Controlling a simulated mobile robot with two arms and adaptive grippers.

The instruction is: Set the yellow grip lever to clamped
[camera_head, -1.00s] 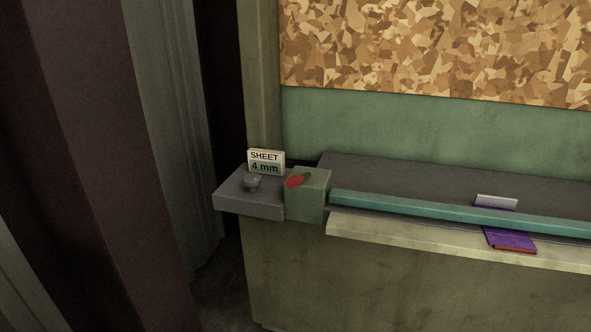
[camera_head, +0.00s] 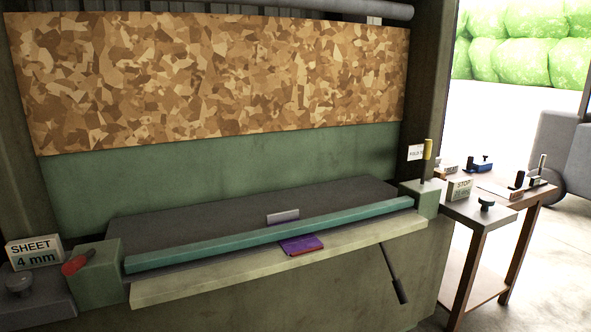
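The yellow grip lever (camera_head: 428,149) stands upright on a green block (camera_head: 420,197) at the right end of the bench machine. Its grip is yellow on a dark stem. A small white label (camera_head: 415,153) that begins with "FOLD" is beside it, partly hidden by the lever. A teal clamping bar (camera_head: 270,234) runs along the machine front from the left block to the right block. A purple piece (camera_head: 300,244) lies at the bar near the middle. Neither of my grippers is in view.
At the left are a red-handled lever (camera_head: 75,264), a "SHEET 4 mm" sign (camera_head: 34,252) and a grey knob (camera_head: 19,283). A dark-handled rod (camera_head: 398,282) hangs below the front edge.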

